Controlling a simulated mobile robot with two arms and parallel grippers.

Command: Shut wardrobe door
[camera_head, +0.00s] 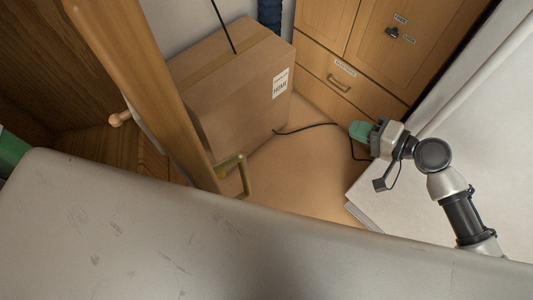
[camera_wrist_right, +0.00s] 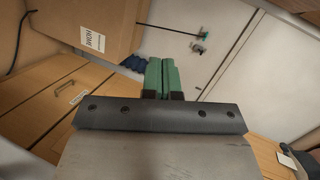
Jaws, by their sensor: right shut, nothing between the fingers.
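The wooden wardrobe door (camera_head: 150,85) stands open in the head view, seen nearly edge-on from upper left to centre. Its brass handle (camera_head: 243,176) is near the lower end. The dark wooden wardrobe interior (camera_head: 60,75) shows to the left of the door, with a pale wooden knob (camera_head: 121,118) beside the door edge. My right gripper (camera_head: 359,131) is to the right of the door, well apart from the handle. Its green fingers also show in the right wrist view (camera_wrist_right: 161,76), shut together and empty. My left gripper is not in view.
A cardboard box (camera_head: 235,90) labelled HOME stands on the floor behind the door. A wooden cabinet with a drawer (camera_head: 335,78) is at the back. A white panel (camera_head: 470,115) stands at right. Bare floor (camera_head: 290,170) lies between door and right arm.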

